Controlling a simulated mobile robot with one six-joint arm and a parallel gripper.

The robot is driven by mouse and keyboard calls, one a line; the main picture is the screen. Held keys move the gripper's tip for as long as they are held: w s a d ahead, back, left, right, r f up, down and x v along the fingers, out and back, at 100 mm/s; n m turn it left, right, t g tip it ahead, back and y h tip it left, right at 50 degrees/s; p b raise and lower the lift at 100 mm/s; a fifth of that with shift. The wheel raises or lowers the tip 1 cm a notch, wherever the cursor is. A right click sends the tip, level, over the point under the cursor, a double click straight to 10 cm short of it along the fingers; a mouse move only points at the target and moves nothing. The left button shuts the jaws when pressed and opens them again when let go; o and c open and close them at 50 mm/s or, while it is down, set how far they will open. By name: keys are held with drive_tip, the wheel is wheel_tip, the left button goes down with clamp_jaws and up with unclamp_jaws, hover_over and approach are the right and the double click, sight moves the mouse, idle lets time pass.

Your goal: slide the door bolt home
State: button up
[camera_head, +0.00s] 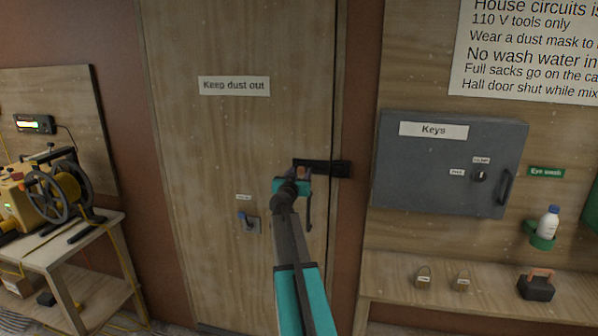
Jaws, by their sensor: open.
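The wooden door (190,150) fills the middle of the view and looks closed in its red-brown frame. The dark door bolt (322,166) lies level near the door's right edge, and its right end reaches the frame side. I cannot tell how far its bar sits in the keeper. My gripper (297,175) is open at the left end of the bolt. A small reddish-brown part shows between or behind the fingers. My wrist hides part of the bolt's left end, and I cannot tell whether the fingers touch it.
A dark upright handle (309,212) is just below the bolt. A grey key cabinet (435,165) hangs right, above a shelf (400,270) with padlocks. A machine stands on a bench (100,235) at left.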

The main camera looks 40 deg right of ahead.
drive_tip(key=shift+w+d, duration=0.25)
drive_tip(key=shift+d, duration=0.2)
clamp_jaws()
